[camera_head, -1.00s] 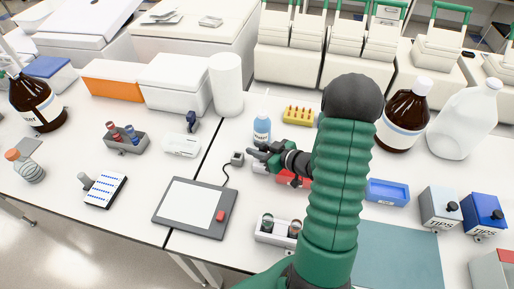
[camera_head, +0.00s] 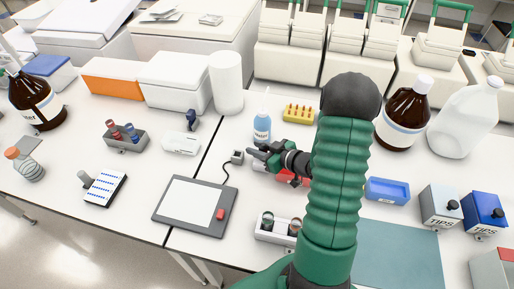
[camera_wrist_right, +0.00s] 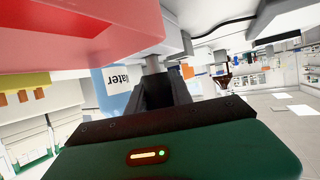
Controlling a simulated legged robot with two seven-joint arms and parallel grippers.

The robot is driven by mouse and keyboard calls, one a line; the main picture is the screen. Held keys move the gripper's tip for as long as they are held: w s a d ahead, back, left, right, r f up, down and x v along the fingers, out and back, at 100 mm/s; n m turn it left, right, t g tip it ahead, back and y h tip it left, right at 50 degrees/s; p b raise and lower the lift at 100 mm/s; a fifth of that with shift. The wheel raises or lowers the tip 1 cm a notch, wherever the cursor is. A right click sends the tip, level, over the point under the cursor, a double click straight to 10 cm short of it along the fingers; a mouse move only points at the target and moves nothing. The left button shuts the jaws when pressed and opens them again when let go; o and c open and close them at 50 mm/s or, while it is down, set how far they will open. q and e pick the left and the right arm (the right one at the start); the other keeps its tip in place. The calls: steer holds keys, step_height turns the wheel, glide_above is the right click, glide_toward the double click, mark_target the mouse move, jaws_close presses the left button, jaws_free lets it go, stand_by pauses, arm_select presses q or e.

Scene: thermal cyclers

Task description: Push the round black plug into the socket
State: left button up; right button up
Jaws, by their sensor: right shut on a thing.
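My right gripper (camera_head: 256,152) is low over the bench, just right of a small grey box with a dark top (camera_head: 237,157), which looks like the socket. A black cable runs from this box to a flat dark pad. In the wrist view my right gripper (camera_wrist_right: 160,75) is shut on a short grey cylindrical piece (camera_wrist_right: 153,64), which I take to be the plug. Its far end is hidden, and I cannot tell whether it touches the socket. My left gripper is not in view.
The dark pad (camera_head: 195,208) lies in front. A yellow rack (camera_head: 298,114) and a grey holder with vials (camera_head: 279,231) are near.

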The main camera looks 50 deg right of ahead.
steer(key=shift+f+b, duration=0.75)
steer(key=shift+f, duration=0.25)
steer(key=o, duration=0.9)
steer(key=p+v, duration=0.1)
steer(key=v, duration=1.5)
steer(key=shift+s+d+r, duration=0.1)
steer(key=shift+s+r, duration=0.1)
steer(key=shift+s, duration=0.15)
